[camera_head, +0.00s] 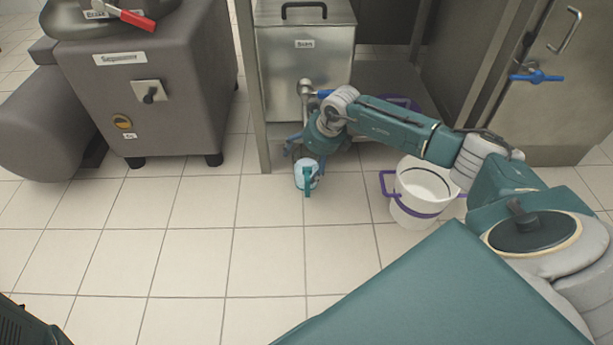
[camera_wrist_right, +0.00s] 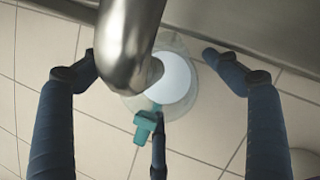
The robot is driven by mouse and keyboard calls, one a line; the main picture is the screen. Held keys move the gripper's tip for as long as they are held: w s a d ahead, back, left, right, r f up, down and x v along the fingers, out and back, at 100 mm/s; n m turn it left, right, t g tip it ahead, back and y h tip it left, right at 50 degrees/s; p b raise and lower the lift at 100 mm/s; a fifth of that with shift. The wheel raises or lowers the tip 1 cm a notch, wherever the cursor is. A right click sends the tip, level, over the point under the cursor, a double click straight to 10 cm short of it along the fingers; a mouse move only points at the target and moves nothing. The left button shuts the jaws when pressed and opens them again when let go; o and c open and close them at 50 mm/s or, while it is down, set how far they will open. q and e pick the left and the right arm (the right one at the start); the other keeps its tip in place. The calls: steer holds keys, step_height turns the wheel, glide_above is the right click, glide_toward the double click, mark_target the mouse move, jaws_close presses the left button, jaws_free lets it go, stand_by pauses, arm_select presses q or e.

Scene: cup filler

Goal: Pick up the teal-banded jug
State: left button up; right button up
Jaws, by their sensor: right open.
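The teal-banded jug (camera_head: 304,181) is on the tiled floor below the metal tank's tap, in the middle of the head view. It has a pale body and a teal handle on the near side. My right gripper (camera_head: 305,155) is just above and behind it, pointing down. In the right wrist view the jug (camera_wrist_right: 176,84) lies between the spread dark fingers, apart from the left and right ones, its handle beside the lower finger. Whether that finger touches it, I cannot tell. The tap's spout hides part of the jug there. My left gripper is not seen.
The metal spout (camera_wrist_right: 130,40) hangs close between my right fingers. The metal tank (camera_head: 304,65) stands behind it. A white bucket with a purple band (camera_head: 417,213) stands to the right. A grey machine (camera_head: 165,85) stands at the left. The front floor is clear.

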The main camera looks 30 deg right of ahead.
steer(key=shift+r, duration=0.1)
steer(key=c, duration=2)
steer(key=shift+o, duration=0.2)
